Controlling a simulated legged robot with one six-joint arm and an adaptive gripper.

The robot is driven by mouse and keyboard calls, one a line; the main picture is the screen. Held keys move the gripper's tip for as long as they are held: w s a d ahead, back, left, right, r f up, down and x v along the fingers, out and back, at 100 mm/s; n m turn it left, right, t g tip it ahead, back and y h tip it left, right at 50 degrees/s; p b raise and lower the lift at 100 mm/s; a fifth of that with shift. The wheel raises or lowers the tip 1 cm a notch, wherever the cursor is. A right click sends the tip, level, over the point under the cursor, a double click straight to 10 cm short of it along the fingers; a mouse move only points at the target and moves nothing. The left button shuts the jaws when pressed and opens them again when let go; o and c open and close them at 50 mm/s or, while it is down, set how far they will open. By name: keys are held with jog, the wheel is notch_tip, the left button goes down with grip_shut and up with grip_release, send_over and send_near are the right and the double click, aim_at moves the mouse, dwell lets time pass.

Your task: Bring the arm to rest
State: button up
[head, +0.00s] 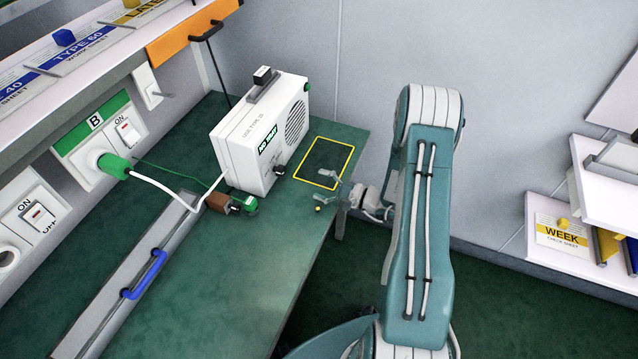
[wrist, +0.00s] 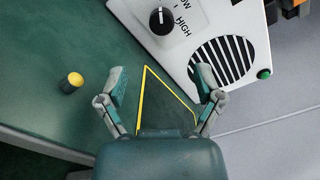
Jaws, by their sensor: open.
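My arm (head: 425,215) is raised at the right of the bench in the head view, bent, with its forearm reaching left to the bench. My gripper (head: 333,188) hangs over the bench's right edge, by the yellow outlined rectangle (head: 347,168). In the wrist view my gripper (wrist: 160,85) is open and empty, its two fingers apart, with the yellow outline (wrist: 148,88) between them. The white tester box (head: 262,135) stands upright on the bench, left of the gripper. Its dial (wrist: 161,20) and round grille show in the wrist view.
A small yellow-topped peg (wrist: 72,82) stands on the green bench (head: 215,290); its yellow top (head: 318,208) shows near my gripper in the head view. A green plug (head: 113,166) sits in socket B with a white cable. White shelves (head: 590,200) stand at the right.

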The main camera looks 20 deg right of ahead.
jog(key=shift+a+r, duration=0.1)
dwell(0.3)
jog(key=s+a+r+n+g+h, duration=0.1)
jog(key=s+a+r+n+g, duration=0.45)
jog(key=r, duration=0.35)
jog(key=s+a+r+n+g, duration=0.5)
jog(key=a+r+g, duration=0.2)
jog(key=r, duration=0.1)
jog(key=s+d+r+n+t+h, duration=0.4)
jog(key=s+r+h, duration=0.7)
jog(key=s, duration=0.3)
jog(key=shift+d+r+n+t+h, duration=0.2)
jog(key=shift+r+n+t+h, duration=0.2)
jog(key=shift+r+n+t, duration=0.25)
jog(key=shift+s, duration=0.1)
jog(key=c, duration=0.4)
jog(key=shift+a, duration=0.2)
